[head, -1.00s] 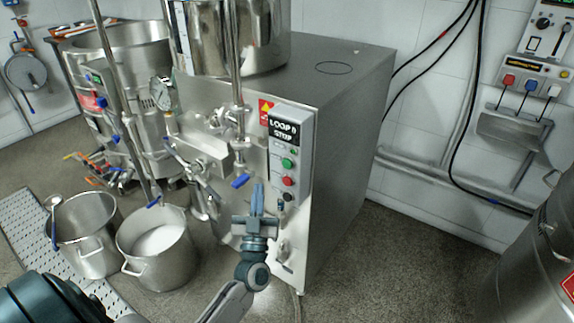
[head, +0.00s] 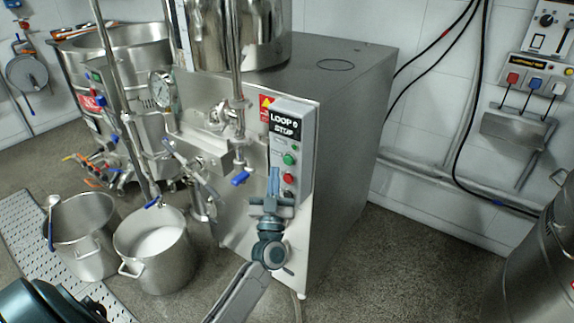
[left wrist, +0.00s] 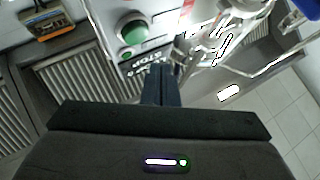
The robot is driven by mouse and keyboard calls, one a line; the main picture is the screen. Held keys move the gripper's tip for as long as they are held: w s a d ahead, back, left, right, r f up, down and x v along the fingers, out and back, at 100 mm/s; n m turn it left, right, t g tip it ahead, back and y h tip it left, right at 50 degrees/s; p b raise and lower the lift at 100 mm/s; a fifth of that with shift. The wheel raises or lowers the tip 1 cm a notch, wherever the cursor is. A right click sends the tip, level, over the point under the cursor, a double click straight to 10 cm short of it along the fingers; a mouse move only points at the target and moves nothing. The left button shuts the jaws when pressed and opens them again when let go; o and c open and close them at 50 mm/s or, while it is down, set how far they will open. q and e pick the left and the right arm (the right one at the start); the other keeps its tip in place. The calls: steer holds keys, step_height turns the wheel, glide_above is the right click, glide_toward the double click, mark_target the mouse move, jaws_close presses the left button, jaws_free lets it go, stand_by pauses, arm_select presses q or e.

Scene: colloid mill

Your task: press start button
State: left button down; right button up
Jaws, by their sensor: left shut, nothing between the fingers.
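The control box (head: 303,150) is a grey panel on the front of the steel machine, with a display reading "LOOP 0 STOP". A green button (head: 289,159) sits below the display, with a red button (head: 288,178) under it. My left gripper (head: 274,175) is shut and empty, its fingertips just left of the red button and below the green one in the head view. In the left wrist view the fingertips (left wrist: 161,70) point towards the panel, and a large green button (left wrist: 132,32) shows up and left of them, apart from them. My right gripper is not in view.
A blue-handled valve (head: 240,178) sticks out left of the control box. A steel pot with white liquid (head: 158,268) and another steel pot (head: 82,240) stand on the floor at left. A steel vessel (head: 535,270) stands at far right, with clear floor between.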

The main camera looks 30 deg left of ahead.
mark_target(285, 157)
arm_select(q)
steer(key=shift+w+d, duration=0.1)
steer(key=shift+w, duration=1.1)
steer(key=shift+w+r, duration=0.1)
steer(key=shift+w, duration=0.05)
stand_by(1.1)
steer(key=shift+w, duration=0.3)
steer(key=shift+w+d, duration=0.1)
steer(key=shift+w, duration=0.35)
stand_by(0.6)
steer(key=shift+s+p, duration=0.1)
steer(key=shift+p, duration=0.2)
steer(key=shift+s+p, duration=0.55)
steer(key=shift+s, duration=0.25)
